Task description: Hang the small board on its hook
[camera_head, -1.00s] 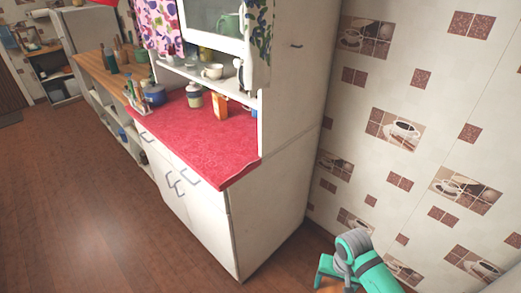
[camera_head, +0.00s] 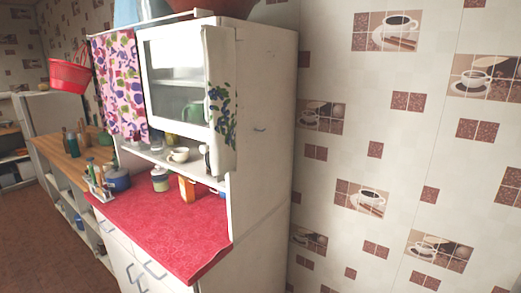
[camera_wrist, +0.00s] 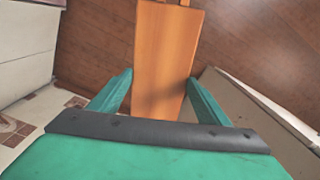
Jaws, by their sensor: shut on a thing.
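The small board (camera_wrist: 168,42) is a flat orange-brown wooden piece in the wrist view. My gripper (camera_wrist: 158,82) is shut on it, with one teal finger at each side. A small grey hook (camera_head: 260,129) sticks out from the white side panel of the tall cabinet in the head view. Nothing hangs on it. My gripper and the board are out of the head view, so their distance from the hook cannot be told.
The white cabinet (camera_head: 264,170) has a red oilcloth counter (camera_head: 165,225) with jars and a box. A patterned cloth (camera_head: 222,110) hangs at its near front edge. A tiled-pattern wall (camera_head: 400,150) stands right of the cabinet. The wrist view shows brown floor (camera_wrist: 245,40) beyond the board.

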